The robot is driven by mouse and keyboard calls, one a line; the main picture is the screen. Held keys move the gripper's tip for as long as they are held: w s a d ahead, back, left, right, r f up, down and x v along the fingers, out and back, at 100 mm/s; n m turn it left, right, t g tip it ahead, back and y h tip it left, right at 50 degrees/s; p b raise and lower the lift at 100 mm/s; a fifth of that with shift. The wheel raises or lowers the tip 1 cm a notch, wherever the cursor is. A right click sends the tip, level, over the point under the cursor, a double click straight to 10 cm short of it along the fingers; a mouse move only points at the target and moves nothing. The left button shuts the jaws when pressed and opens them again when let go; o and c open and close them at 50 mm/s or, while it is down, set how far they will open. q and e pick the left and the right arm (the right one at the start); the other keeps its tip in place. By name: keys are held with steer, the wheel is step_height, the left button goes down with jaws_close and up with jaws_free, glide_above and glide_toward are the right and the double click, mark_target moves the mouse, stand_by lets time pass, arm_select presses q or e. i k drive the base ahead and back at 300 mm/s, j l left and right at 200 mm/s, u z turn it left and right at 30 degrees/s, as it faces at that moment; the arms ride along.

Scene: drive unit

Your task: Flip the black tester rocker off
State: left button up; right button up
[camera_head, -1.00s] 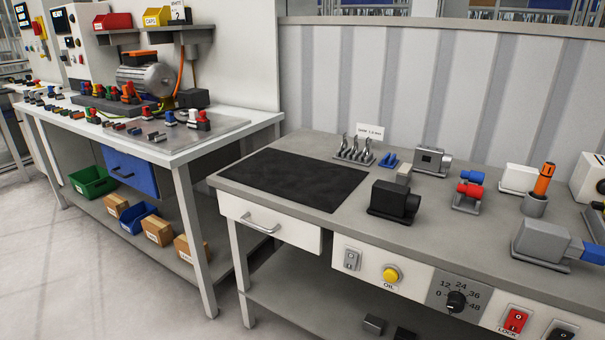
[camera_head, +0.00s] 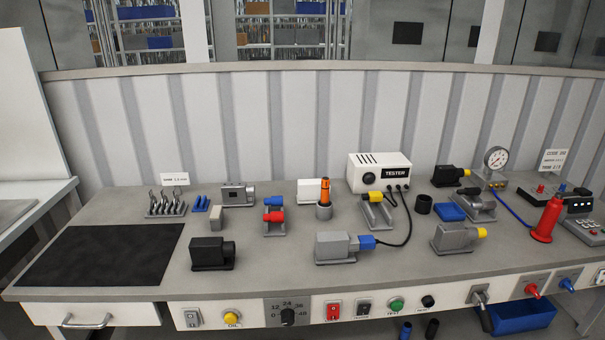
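Neither of my grippers is in view.
The front panel also carries a yellow button (camera_head: 231,316), a dial (camera_head: 287,315), a black button (camera_head: 428,301) and a lever (camera_head: 479,297). A grey block with a blue plug (camera_head: 335,247) lies above the rocker. Space before the panel looks clear.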

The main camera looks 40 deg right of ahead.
mark_target(362, 309)
steer(key=l+z, duration=0.25)
steer(key=i+l+z, duration=0.25)
steer(key=l, duration=0.15)
steer(key=l+z, duration=0.25)
steer(key=i+l+z, duration=0.25)
steer(key=k+l, duration=0.05)
steer(key=l, duration=0.05)
